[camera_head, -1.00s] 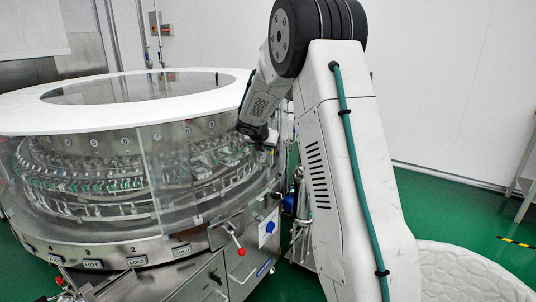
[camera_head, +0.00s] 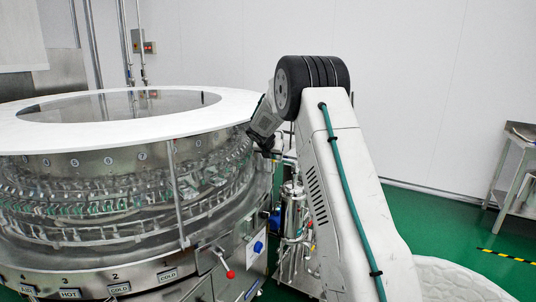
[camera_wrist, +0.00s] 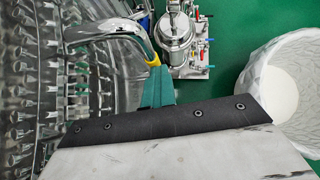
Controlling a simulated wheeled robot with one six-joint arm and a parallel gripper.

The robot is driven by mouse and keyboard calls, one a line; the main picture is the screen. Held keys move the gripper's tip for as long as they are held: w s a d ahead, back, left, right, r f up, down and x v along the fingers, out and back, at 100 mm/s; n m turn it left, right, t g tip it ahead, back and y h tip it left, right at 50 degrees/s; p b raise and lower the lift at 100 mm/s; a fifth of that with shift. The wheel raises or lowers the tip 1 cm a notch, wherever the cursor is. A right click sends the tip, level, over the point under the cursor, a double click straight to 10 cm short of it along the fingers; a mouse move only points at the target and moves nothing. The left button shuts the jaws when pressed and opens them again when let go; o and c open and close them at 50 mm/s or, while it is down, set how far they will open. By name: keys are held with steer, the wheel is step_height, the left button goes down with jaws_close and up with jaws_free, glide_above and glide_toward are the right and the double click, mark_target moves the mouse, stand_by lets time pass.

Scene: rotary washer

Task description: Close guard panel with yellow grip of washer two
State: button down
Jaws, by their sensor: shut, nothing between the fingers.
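The rotary washer (camera_head: 110,130) fills the left of the head view, with a white ring top and clear guard panels (camera_head: 205,190) around its glassware racks. A thin upright post (camera_head: 175,195) stands at its front. My gripper (camera_head: 265,143) is at the washer's right rim, small and partly hidden by my arm. In the wrist view a curved chrome bar (camera_wrist: 105,28) ends in a yellow grip (camera_wrist: 152,62). The teal part of my gripper (camera_wrist: 158,88) reaches up beside this yellow end; I cannot tell whether they touch. My gripper is shut and holds nothing visible. The panel's exact position is unclear.
A steel filter unit (camera_head: 295,215) with hoses and valves stands right of the washer; it also shows in the wrist view (camera_wrist: 175,40). A lever with a red knob (camera_head: 229,273) sticks out in front. A steel table (camera_head: 520,165) stands far right. Green floor there is open.

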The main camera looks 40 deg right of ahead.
steer(key=shift+w+d+r, duration=0.35)
steer(key=shift+d+r, duration=0.1)
steer(key=shift+r, duration=0.25)
steer(key=s+a+r, duration=0.5)
steer(key=s+a, duration=0.3)
steer(key=shift+s+a+r, duration=0.35)
